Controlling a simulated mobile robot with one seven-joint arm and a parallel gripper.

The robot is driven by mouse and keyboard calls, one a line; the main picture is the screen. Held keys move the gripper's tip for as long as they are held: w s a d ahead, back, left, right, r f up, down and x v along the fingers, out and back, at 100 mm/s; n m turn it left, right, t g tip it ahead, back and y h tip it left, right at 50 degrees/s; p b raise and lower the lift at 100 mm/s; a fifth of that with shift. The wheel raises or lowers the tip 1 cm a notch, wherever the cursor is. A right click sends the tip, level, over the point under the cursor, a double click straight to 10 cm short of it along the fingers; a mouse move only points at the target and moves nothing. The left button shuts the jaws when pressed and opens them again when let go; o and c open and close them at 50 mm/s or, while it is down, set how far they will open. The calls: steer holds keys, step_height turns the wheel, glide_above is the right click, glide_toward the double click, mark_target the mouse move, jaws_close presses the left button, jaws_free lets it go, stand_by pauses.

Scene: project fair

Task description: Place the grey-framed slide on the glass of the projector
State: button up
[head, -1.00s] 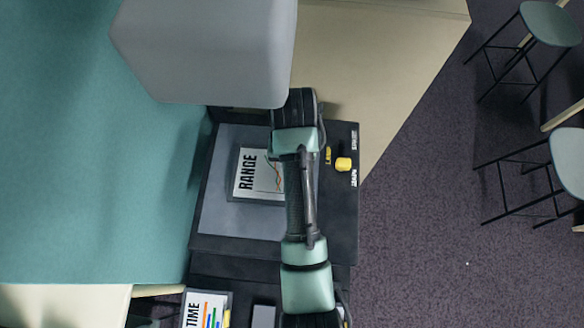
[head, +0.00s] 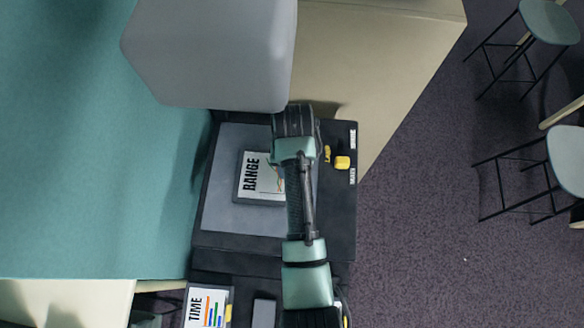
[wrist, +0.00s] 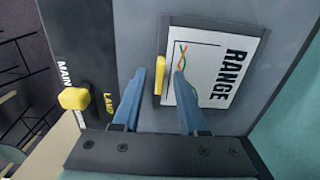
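The grey-framed slide (head: 262,177), marked RANGE with coloured curves, lies flat on the grey glass (head: 222,210) of the projector (head: 340,225), left of my arm. In the wrist view, the slide (wrist: 212,70) shows with a yellow tab (wrist: 160,85) along its left edge. My gripper (wrist: 170,62) is open above the slide. Whether a finger touches the slide is unclear. The fingers are hidden in the head view.
A yellow knob (head: 342,162) by the LAMP lettering is on the projector's right side, and shows in the wrist view (wrist: 74,98). A slide marked TIME (head: 205,307) lies at the bottom. A big grey block (head: 215,50) covers the top. Stools (head: 550,25) stand right.

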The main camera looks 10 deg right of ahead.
steer(key=shift+r, duration=0.1)
step_height(320, 180, up, 8)
steer(key=shift+f+b, duration=0.2)
steer(key=shift+b, duration=0.2)
stand_by(0.6)
